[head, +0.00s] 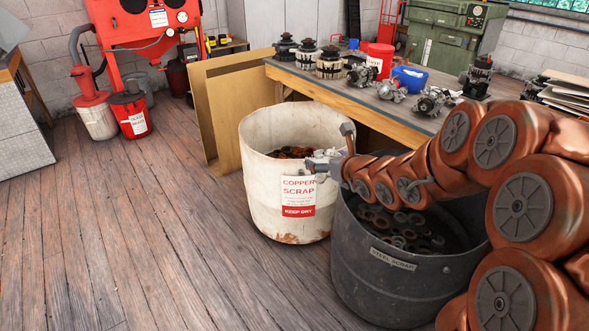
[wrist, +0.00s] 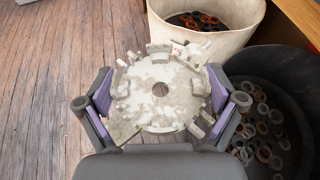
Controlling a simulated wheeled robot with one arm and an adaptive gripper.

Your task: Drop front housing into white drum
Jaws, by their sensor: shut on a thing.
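The front housing (wrist: 150,103), a pale grey cast disc with a central hole and lugs around its edge, sits between the purple-padded fingers of my gripper (wrist: 160,92) in the wrist view. My gripper is shut on it. In the head view my gripper (head: 338,160) and the housing (head: 321,161) appear in front of the right rim of the white drum (head: 262,195), labelled copper scrap. The drum is open-topped and holds coppery scrap. In the wrist view the white drum (wrist: 244,36) lies beyond the housing, up and right; the housing's far edge overlaps its near wall.
A dark steel scrap drum (head: 372,272) stands right of the white drum, under my arm. Behind, a workbench (head: 390,112) carries several alternator parts, a red tub (head: 381,58) and a blue bin (head: 409,78). Wooden floor is clear to the left.

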